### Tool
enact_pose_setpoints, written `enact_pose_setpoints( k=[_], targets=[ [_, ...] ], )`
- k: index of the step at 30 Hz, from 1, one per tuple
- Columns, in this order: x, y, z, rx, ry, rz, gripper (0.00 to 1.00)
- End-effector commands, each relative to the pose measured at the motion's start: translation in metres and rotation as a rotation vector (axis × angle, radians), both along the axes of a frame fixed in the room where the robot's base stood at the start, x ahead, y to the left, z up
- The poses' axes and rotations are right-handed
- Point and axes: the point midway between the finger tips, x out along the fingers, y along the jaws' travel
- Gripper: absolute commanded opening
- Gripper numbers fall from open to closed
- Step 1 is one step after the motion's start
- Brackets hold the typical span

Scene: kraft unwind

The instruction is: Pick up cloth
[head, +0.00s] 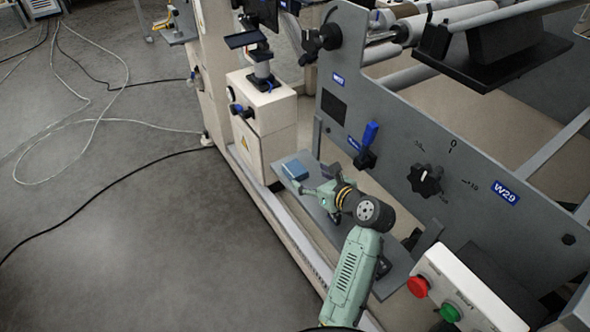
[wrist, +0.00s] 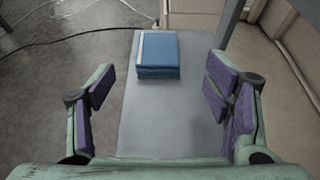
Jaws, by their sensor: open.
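The cloth (wrist: 158,55) is a folded blue stack with a pale stripe along its left edge. In the wrist view it lies on the far end of a grey shelf (wrist: 165,118), ahead of my gripper. In the head view the cloth (head: 295,169) sits at the far left end of the same shelf (head: 400,272). My gripper (wrist: 160,90) is open and empty, with purple pads on both fingers. The cloth lies beyond the fingertips, roughly centred between them. In the head view my gripper (head: 312,186) is just short of the cloth and partly hidden by my wrist.
A grey machine panel (head: 400,130) with a black knob (head: 425,180) and blue-handled lever (head: 369,138) stands right of the shelf. A control box (head: 460,295) with red and green buttons is at the near end. Cables (head: 95,120) lie on the open floor at left.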

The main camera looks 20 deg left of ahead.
Motion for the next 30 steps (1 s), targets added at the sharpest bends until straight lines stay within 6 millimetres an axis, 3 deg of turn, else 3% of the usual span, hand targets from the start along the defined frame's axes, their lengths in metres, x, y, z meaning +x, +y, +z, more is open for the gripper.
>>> enact_pose_setpoints(
  k=[18, 26, 30],
  targets=[
    [0.04, 0.056, -0.024, -0.001, -0.005, 0.001, 0.72],
    [0.042, 0.058, -0.026, -0.002, -0.007, 0.0, 0.72],
    [0.042, 0.058, -0.026, -0.002, -0.007, 0.0, 0.64]
  ],
)
